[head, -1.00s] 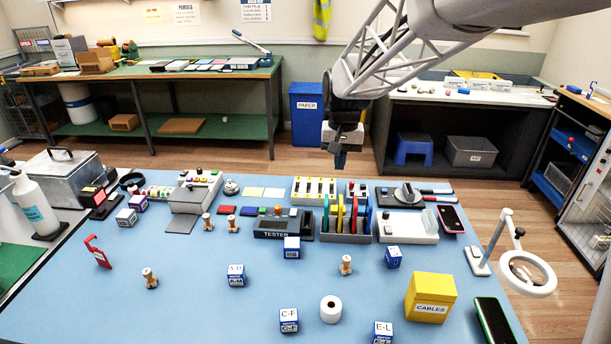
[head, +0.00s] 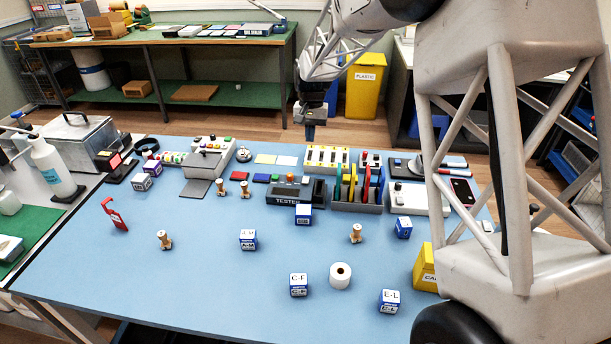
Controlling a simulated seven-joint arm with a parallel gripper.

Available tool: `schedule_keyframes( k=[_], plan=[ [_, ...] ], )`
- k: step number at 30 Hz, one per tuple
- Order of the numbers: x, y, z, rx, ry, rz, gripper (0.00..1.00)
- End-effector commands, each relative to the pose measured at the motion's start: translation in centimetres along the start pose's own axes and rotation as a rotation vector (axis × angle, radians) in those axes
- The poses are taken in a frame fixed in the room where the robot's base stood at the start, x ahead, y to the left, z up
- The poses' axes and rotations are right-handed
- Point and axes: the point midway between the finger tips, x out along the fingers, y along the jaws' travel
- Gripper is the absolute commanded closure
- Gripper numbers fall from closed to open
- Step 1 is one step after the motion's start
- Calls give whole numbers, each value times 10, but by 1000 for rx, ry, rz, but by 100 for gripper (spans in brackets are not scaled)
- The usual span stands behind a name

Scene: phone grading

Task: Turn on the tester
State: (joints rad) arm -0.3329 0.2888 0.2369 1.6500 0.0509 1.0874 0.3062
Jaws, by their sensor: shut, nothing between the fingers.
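The tester (head: 289,199) is a dark box with its name in white on the front, standing in the back half of the blue table. A small orange piece (head: 290,177) shows at its back edge; I cannot tell if it is a button on the tester. No lit display shows. My gripper (head: 309,139) points down in the air, beyond and above the tester, near the table's back edge. Its fingers look closed and empty, and it is apart from the tester.
A rack with coloured dividers (head: 357,205) stands right of the tester, and a yellow-slotted rack (head: 327,158) behind it. A white-blue cube (head: 303,215) sits close in front. My arm hides the table's right side. The front middle holds scattered cubes and a paper roll (head: 340,275).

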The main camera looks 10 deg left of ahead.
Motion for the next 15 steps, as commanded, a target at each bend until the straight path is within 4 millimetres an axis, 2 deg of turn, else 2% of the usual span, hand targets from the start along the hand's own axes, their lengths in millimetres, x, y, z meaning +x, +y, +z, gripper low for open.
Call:
schedule_keyframes(
  k=[6,15],
  plan=[
    [11,-12,-11,1,-10,3,100],
    [12,-13,-12,0,-11,3,100]
  ],
)
